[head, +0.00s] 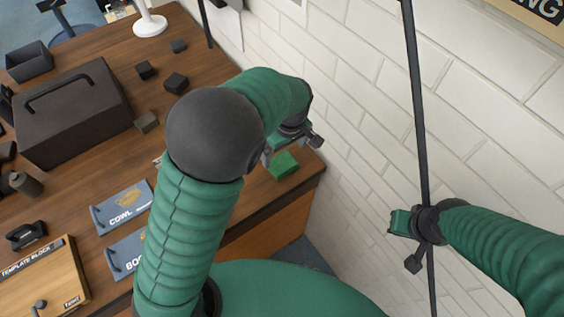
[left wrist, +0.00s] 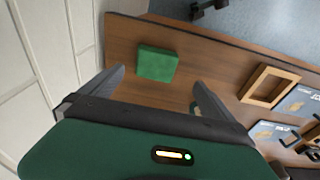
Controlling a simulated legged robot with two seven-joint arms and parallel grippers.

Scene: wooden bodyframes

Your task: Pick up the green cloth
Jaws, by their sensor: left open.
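The green cloth (head: 284,165) is a small folded square lying flat on the wooden table near its right corner by the wall. In the left wrist view the cloth (left wrist: 157,63) lies ahead of the fingers, a little left of the middle between them. My left gripper (left wrist: 160,90) is open and empty, above the table and apart from the cloth. In the head view my left gripper (head: 292,140) shows just beyond the cloth, partly hidden by my arm. My right gripper (head: 402,238) is in front of the wall, far from the cloth; its jaw gap is not clear.
The wooden table (head: 108,164) holds a black toolbox (head: 75,112), several small dark blocks, blue-grey trays (head: 122,207) and a template board (head: 40,285). A wooden frame (left wrist: 271,85) lies right of the cloth in the left wrist view. A white brick wall (head: 370,90) stands close by.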

